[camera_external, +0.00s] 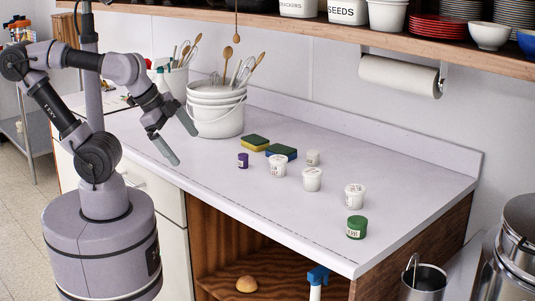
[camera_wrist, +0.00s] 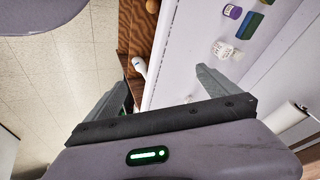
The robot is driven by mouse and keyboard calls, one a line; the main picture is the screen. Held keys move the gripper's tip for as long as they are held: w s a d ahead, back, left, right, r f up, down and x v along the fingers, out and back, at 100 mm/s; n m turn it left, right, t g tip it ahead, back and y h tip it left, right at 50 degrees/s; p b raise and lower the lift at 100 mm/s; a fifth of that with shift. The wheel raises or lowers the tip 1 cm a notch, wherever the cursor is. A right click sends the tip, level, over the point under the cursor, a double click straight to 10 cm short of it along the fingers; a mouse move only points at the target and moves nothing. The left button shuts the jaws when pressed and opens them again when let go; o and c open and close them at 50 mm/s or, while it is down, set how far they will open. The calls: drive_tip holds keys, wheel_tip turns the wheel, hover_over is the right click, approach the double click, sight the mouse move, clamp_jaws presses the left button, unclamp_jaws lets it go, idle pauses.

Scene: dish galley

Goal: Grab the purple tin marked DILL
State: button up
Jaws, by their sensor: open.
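A small purple tin (camera_external: 243,160) stands on the white counter (camera_external: 380,165), left of the white tubs. Its lettering is too small to read. It also shows in the wrist view as a purple-topped tin (camera_wrist: 232,11) near the top right. My gripper (camera_external: 183,141) is open and empty, above the counter's front edge, to the left of the purple tin and apart from it. In the wrist view my gripper's two fingers (camera_wrist: 160,88) are spread wide with nothing between them but the counter edge and cabinet beyond.
Several white tubs (camera_external: 312,179) stand right of the purple tin, and a green tin (camera_external: 357,228) is near the front right. Two sponges (camera_external: 282,152) lie just behind it. A white bucket (camera_external: 216,112) with utensils stands at the back left. A shelf (camera_external: 440,48) overhangs the counter.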

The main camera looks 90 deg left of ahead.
drive_tip(key=shift+c, duration=0.4)
drive_tip(key=c, duration=0.9)
drive_tip(key=w+a+r+n+g+p, duration=0.1)
drive_tip(key=w+a+r+n+p, duration=0.1)
drive_tip(key=w+a+r+p, duration=0.25)
drive_tip(key=n+g+h+p, duration=0.1)
drive_tip(key=n+g+p, duration=0.1)
drive_tip(key=n+p, duration=0.35)
hover_over(243, 155)
drive_tip(key=s, duration=0.5)
wheel_tip(243, 155, down, 4)
drive_tip(key=shift+m, duration=0.45)
drive_tip(key=b+x, duration=0.1)
drive_tip(key=x, duration=0.2)
drive_tip(key=b+x, duration=0.1)
drive_tip(key=x, duration=0.3)
drive_tip(key=d+b+x, duration=0.1)
drive_tip(key=b+x, duration=0.1)
drive_tip(key=x, duration=0.2)
drive_tip(key=shift+w+a+f, duration=0.1)
drive_tip(key=shift+w, duration=0.3)
drive_tip(key=b+x, duration=0.2)
drive_tip(key=x, duration=0.3)
drive_tip(key=shift+w+f, duration=0.1)
drive_tip(key=shift+f, duration=0.3)
drive_tip(key=shift+r, duration=0.1)
